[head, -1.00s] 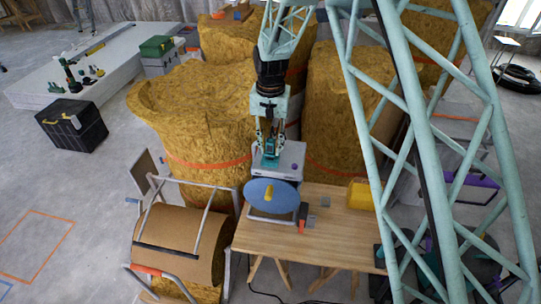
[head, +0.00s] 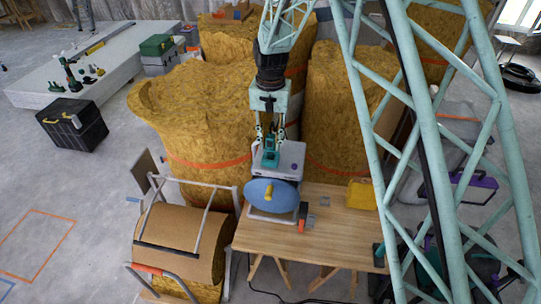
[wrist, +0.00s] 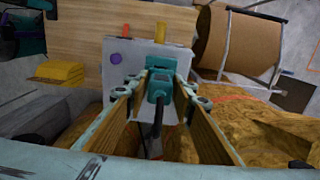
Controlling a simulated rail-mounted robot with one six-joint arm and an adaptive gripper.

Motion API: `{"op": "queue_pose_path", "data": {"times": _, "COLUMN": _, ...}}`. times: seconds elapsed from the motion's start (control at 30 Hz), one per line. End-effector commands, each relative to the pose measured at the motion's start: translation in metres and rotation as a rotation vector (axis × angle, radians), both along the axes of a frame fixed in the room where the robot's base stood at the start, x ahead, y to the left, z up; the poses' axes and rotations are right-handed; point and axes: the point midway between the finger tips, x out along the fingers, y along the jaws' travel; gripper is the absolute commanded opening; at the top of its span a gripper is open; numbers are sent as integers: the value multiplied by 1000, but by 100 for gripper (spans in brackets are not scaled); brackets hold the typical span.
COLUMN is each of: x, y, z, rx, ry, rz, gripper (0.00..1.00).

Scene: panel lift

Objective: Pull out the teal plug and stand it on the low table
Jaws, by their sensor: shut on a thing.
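The teal plug (head: 270,157) is upright at the top of a pale grey box (head: 291,158) behind the wooden table. My gripper (head: 270,146) points down from above, shut on the plug. In the wrist view the plug (wrist: 159,88) sits between the two long fingers of my gripper (wrist: 160,90), with a dark cable running from it towards the camera. I cannot tell whether the plug is still seated in the box. A low white table (head: 95,65) stands at the back left, with several small dark green items on it.
The wooden table (head: 330,232) bears a blue disc (head: 258,197) and a yellow box (head: 361,194). Large straw-coloured bales (head: 190,110) stand behind and left of my gripper. A black case (head: 72,125) and a brown roll on a frame (head: 180,243) are at left.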

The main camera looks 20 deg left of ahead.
Motion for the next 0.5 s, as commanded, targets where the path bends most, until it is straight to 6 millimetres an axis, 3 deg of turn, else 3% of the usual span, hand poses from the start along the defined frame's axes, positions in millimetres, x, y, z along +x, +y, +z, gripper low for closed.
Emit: {"op": "queue_pose_path", "data": {"times": 0.5, "x": 0, "y": 0, "z": 13, "rx": 0, "ry": 0, "rz": 0, "gripper": 7}}
